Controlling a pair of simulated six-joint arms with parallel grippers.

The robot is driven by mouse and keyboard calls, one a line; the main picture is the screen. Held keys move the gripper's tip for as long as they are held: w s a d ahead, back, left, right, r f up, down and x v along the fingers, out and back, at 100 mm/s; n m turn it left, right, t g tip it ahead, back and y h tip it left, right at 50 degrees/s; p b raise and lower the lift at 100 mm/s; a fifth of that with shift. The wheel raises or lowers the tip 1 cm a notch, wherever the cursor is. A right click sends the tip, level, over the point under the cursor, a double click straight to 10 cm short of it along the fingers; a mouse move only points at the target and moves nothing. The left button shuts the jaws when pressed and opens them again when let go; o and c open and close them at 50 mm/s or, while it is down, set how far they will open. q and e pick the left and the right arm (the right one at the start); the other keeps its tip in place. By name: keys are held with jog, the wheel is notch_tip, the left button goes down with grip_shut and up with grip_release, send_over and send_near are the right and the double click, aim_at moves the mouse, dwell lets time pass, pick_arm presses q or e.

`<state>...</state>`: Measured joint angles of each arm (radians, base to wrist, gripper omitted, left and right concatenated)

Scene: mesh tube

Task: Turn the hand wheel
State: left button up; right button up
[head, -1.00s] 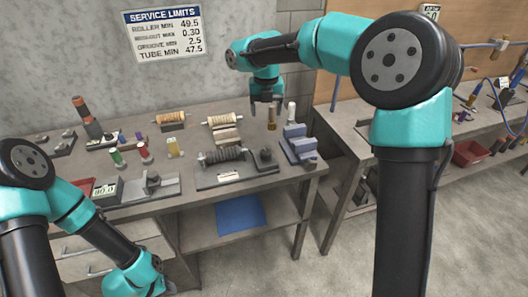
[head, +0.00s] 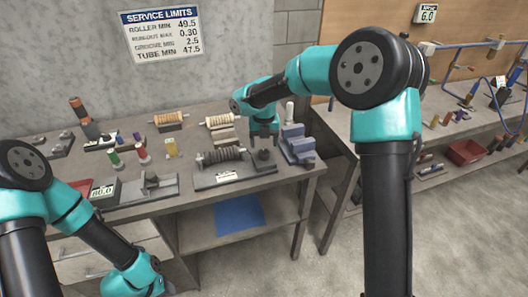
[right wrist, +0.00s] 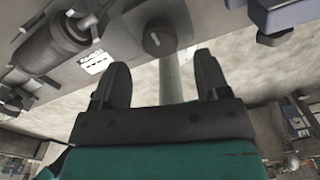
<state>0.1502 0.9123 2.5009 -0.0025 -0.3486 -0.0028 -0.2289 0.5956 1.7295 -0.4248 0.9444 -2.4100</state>
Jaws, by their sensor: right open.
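A dark round knob (head: 264,159), which looks like the hand wheel, stands at the right end of a grey roller fixture (head: 236,177) on the bench. In the right wrist view the knob (right wrist: 158,38) has a pale line on its face and sits beyond the fingertips, between their directions. My right gripper (head: 264,141) is open and empty just above and behind the knob, fingers pointing down; its two fingers also show in the right wrist view (right wrist: 160,72). I see no contact with the knob. My left arm is at the lower left; its fingers are not visible.
A blue-grey vise-like block (head: 298,146) stands close to the right of the knob. A dark ribbed roller (head: 220,156) lies to its left. Wooden-looking rollers (head: 219,120) sit behind, and a small gauge box (head: 103,193) is further left.

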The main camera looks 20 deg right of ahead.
aim_at(264, 151)
notch_tip(264, 151, down, 5)
dwell(0.3)
jog(key=c, duration=0.9)
jog(key=shift+c, duration=0.2)
jog(key=shift+m, duration=0.4)
